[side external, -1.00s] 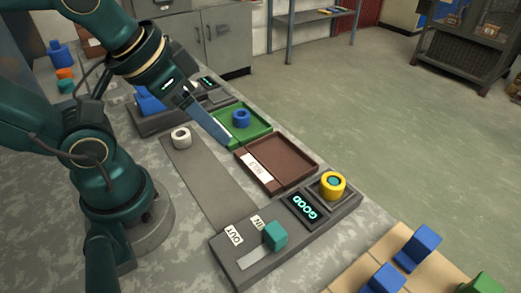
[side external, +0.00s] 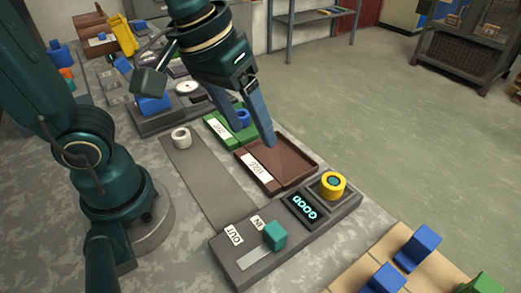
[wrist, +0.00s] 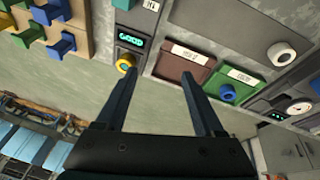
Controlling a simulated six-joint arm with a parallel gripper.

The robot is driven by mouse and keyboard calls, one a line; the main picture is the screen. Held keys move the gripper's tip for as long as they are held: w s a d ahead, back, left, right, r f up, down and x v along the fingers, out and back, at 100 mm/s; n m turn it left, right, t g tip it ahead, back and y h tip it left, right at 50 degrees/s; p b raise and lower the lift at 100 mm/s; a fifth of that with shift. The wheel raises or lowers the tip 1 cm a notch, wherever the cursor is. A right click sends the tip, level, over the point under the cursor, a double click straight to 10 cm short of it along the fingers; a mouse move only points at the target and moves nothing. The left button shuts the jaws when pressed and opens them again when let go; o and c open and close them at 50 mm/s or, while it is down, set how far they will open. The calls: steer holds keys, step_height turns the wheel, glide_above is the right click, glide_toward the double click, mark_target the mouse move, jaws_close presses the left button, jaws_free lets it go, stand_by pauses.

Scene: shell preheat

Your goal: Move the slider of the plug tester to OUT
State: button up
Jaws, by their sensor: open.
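The plug tester (side external: 222,262) is a grey box at the front of the bench. Its teal slider (side external: 275,235) sits at the IN end of the slot, beside the IN label (side external: 258,222). The bare slot runs from it toward the OUT label's (side external: 234,233) side. The display (side external: 302,208) reads GOOD, and a yellow ring-shaped plug (side external: 333,185) sits in the socket. My gripper (side external: 252,132) is open and empty above the green and brown trays, away from the slider. In the wrist view the slider (wrist: 123,4) is cut off at the top edge.
A brown tray (side external: 300,172) lies between my gripper and the tester. A green tray (side external: 216,130) behind it holds a blue ring (side external: 243,117). A white ring (side external: 181,138) stands on a grey strip. A wooden rack (side external: 350,278) with blue and green pieces is at front right.

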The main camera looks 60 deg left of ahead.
mark_target(275, 230)
steer(key=d+f+m+g, duration=0.1)
steer(key=d+f, duration=0.1)
steer(key=d, duration=0.1)
steer(key=s+d+f+g, duration=0.1)
steer(key=d+f, duration=0.1)
steer(key=d, duration=0.1)
steer(key=d+f+m+g+y, duration=0.1)
steer(key=d+f, duration=0.2)
steer(key=shift+s+d+f+m+g, duration=0.1)
steer(key=shift+s+d+m+g, duration=0.2)
steer(key=shift+s+d, duration=0.05)
steer(key=shift+s+d+f, duration=0.1)
steer(key=shift+s+f, duration=0.15)
steer(key=shift+f, duration=2.4)
jaws_close()
